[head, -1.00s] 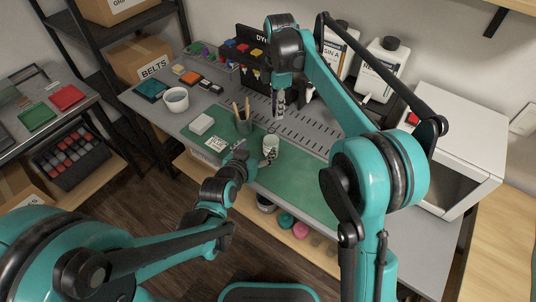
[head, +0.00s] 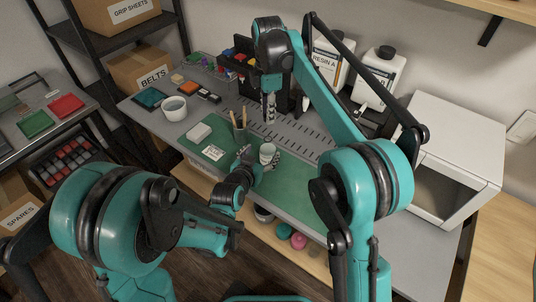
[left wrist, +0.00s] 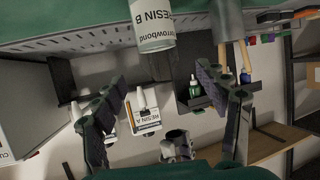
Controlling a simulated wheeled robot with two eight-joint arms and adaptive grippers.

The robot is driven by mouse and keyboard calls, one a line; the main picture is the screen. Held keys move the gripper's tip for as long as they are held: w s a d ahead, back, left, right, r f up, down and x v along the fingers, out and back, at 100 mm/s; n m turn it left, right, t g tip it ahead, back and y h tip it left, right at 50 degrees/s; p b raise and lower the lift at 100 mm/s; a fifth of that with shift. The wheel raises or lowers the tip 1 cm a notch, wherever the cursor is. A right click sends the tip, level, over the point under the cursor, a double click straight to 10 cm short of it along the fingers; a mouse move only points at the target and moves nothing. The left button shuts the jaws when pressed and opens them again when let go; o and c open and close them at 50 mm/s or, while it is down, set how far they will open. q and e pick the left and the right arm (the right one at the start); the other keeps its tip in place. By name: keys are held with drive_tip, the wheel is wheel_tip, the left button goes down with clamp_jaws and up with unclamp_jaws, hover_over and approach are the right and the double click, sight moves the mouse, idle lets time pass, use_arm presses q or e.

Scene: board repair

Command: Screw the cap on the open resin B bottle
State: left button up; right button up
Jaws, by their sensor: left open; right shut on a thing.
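The resin B bottle (head: 267,153) stands on the green mat as a small pale cylinder. Its "RESIN B" label shows upside down at the top of the left wrist view (left wrist: 152,28). My left gripper (head: 256,164) is open beside the bottle. In the left wrist view its two fingers (left wrist: 166,88) are spread wide, with the bottle above the gap between them in the picture. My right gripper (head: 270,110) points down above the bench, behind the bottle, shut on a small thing. That thing is too small to make out; I cannot confirm it is the cap.
A pen cup (head: 240,130) stands close to the bottle. A white block (head: 199,132) and a printed card (head: 213,152) lie to the left. A resin A bottle (head: 327,62) and another large white bottle (head: 378,78) stand at the back. The mat (head: 300,180) is clear on the right.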

use_arm(q)
drive_tip(key=x, duration=0.7)
clamp_jaws()
use_arm(e)
hover_over(268, 135)
drive_tip(key=shift+s+f, duration=0.1)
drive_tip(key=shift+f, duration=2.4)
drive_tip(key=shift+f, duration=0.85)
drive_tip(key=shift+f, duration=0.6)
